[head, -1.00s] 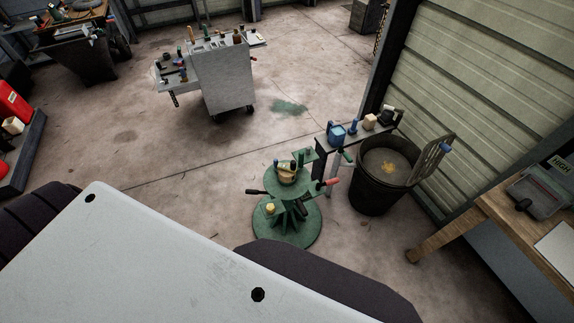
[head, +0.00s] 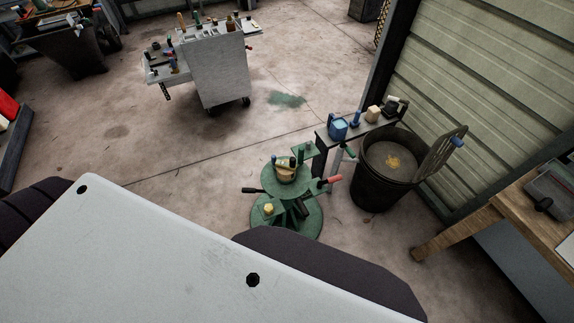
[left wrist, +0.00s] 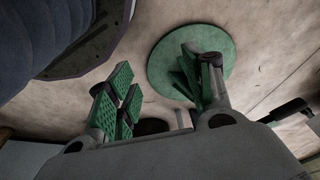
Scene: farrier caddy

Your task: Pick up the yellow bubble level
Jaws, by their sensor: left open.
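A small yellow object (head: 268,209) sits low on the green round stand (head: 315,215) in the head view. It may be the yellow bubble level, but it is too small to be sure. A tan pot-like holder (head: 287,174) with dark items stands on the stand's upper disc. In the left wrist view my left gripper (left wrist: 167,85) is open, its green-padded fingers spread wide with nothing seen between them. A green round disc (left wrist: 165,62), apparently the stand's base, lies beyond the fingers. No level is recognisable in that view. Neither gripper shows in the head view.
A narrow dark bench (head: 321,139) with a blue container (head: 338,129) stands behind the stand. A black bin (head: 372,190) is right of it, and a wooden table (head: 480,226) further right. A grey tool cart (head: 222,75) stands farther back. Floor left of the stand is clear.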

